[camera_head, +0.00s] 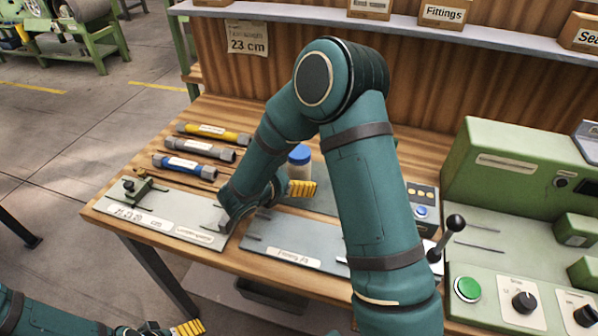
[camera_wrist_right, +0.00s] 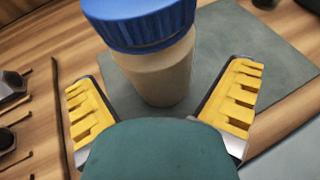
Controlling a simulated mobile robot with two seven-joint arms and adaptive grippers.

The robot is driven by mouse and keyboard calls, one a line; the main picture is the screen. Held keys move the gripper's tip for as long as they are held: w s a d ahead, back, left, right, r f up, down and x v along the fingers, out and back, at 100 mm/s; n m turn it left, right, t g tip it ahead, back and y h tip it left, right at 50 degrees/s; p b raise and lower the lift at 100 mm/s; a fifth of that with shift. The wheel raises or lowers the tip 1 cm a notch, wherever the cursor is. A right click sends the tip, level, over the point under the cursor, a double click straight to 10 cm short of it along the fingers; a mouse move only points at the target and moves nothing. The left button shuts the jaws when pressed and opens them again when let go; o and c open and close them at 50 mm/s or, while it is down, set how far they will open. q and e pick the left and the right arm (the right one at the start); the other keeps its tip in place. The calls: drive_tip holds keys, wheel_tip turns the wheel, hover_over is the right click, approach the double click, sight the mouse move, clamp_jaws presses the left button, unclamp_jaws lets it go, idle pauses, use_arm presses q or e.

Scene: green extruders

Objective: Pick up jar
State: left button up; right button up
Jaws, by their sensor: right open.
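The jar (camera_head: 301,166) has a blue lid and a beige body. It stands upright on a dark grey mat at the back middle of the wooden workbench, partly hidden by my right arm. In the right wrist view the jar (camera_wrist_right: 155,65) is close, between and just beyond the two yellow-padded fingers. My right gripper (camera_head: 290,190) is open and empty, with a yellow pad next to the jar in the head view. My left gripper (camera_head: 175,330) shows only partly at the bottom edge, away from the bench; its jaw state is unclear.
Yellow, grey and blue tubes (camera_head: 190,166) lie left of the jar. Labelled grey plates (camera_head: 175,222) lie along the front of the bench. A green machine (camera_head: 520,165) with a black-knobbed lever (camera_head: 452,225) stands at the right. A shelf with labelled boxes (camera_head: 442,13) runs behind.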

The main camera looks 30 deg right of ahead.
sight(299, 151)
drive_tip(key=shift+x, duration=1.1)
drive_tip(key=c, duration=1.4)
drive_tip(key=shift+r, duration=0.1)
wheel_tip(299, 151, up, 10)
drive_tip(key=shift+f+p, duration=0.1)
drive_tip(key=shift+p, duration=1.15)
